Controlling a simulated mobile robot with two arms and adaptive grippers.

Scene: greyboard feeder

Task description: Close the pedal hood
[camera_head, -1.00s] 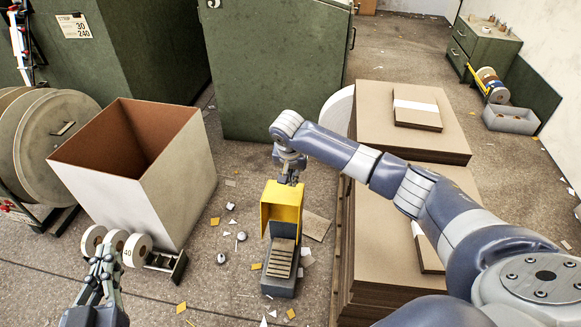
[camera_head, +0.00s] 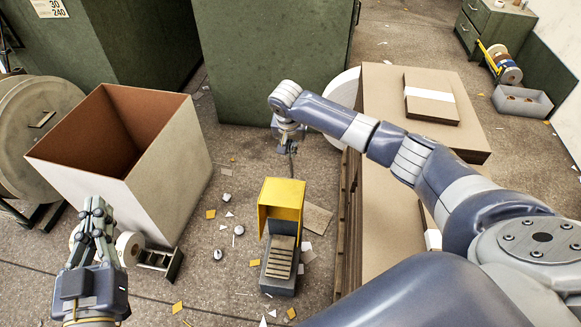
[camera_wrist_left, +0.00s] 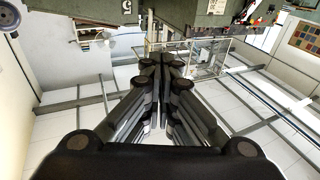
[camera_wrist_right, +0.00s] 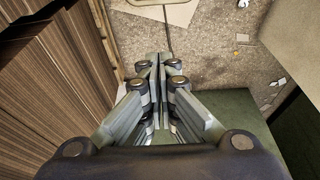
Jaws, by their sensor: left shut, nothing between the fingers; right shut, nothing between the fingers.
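The foot pedal stands on the floor in the head view. Its yellow hood (camera_head: 282,196) is raised at the back, and the ribbed tread (camera_head: 281,258) below its front is uncovered. My right gripper (camera_head: 291,150) is shut and empty behind the hood, with a visible gap to it; the right wrist view shows its fingers (camera_wrist_right: 157,95) together over the floor. My left gripper (camera_head: 96,207) is shut and empty in front of the white-sided box, far left of the pedal; its fingers (camera_wrist_left: 163,75) are also together in the left wrist view.
Brown board stacks (camera_head: 425,105) stand close to the right of the pedal. The open box (camera_head: 165,190) stands to the left, with small rolls (camera_head: 130,247) at its front. A green cabinet (camera_head: 270,60) is behind. Scraps litter the floor around the pedal.

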